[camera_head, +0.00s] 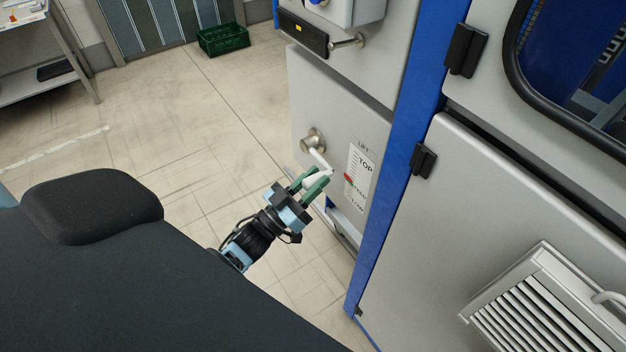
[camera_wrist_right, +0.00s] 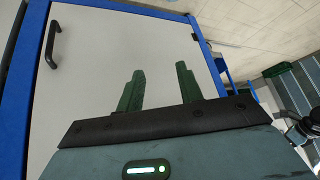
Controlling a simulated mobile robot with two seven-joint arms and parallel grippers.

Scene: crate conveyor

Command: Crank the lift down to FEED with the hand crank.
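The hand crank has a round metal hub (camera_head: 313,140) on the grey lift panel, with a pale arm (camera_head: 321,160) reaching down and right to a white grip. My left gripper (camera_head: 313,181) has its green fingers on both sides of the grip and looks shut on it, hiding part of it. The LIFT scale (camera_head: 362,172) stands right of the crank, marked TOP, FEED and LOW. Its red pointer (camera_head: 348,177) sits between TOP and FEED, just above FEED. In the right wrist view my right gripper (camera_wrist_right: 159,88) has its fingers apart, with nothing between them.
A blue frame post (camera_head: 392,190) and a grey door with a vent (camera_head: 545,300) stand right of the panel. A metal knob (camera_head: 347,41) sticks out above the crank. A green crate (camera_head: 223,39) lies on the floor behind. The floor left of the panel is clear.

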